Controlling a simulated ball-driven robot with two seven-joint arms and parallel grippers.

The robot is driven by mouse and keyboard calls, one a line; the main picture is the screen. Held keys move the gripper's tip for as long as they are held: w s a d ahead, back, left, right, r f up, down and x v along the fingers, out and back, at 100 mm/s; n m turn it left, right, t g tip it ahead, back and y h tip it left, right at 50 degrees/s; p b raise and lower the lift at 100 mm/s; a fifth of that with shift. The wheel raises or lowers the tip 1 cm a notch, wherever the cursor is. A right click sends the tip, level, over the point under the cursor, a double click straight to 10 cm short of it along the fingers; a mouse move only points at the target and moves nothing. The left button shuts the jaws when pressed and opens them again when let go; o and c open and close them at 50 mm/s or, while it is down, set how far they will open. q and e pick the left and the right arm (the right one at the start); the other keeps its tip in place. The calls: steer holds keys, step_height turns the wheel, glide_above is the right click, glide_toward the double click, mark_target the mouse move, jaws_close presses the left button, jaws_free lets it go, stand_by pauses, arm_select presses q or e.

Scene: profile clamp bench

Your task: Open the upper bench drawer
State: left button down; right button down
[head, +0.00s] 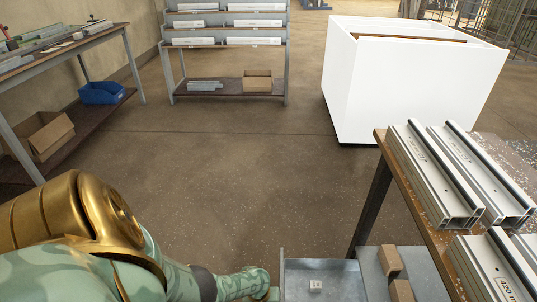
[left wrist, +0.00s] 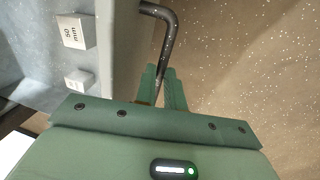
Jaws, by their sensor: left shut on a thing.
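The grey bench drawer (head: 300,268) shows at the bottom of the head view, pulled out from under the bench, with its inside in sight. A small white labelled block (head: 316,285) lies in it. In the left wrist view a dark bent bar handle (left wrist: 168,22) stands off the drawer's grey front wall (left wrist: 118,50). My left gripper (left wrist: 160,82) is shut on this handle, its green fingers on either side of the bar. In the head view the left gripper (head: 264,284) is at the drawer's left edge, its fingertips hard to make out. My right gripper is out of view.
The workbench (head: 420,222) carries aluminium profiles (head: 435,175). Brown blocks (head: 388,261) lie on grey metal below its edge. A white bin (head: 385,85) stands behind. A shelf rack (head: 225,62) and side table (head: 75,50) are farther off. The floor between is clear.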

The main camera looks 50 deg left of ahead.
arm_select(q)
steer(key=shift+s, duration=0.1)
steer(key=c, duration=1.5)
jaws_free()
steer(key=shift+r, duration=0.1)
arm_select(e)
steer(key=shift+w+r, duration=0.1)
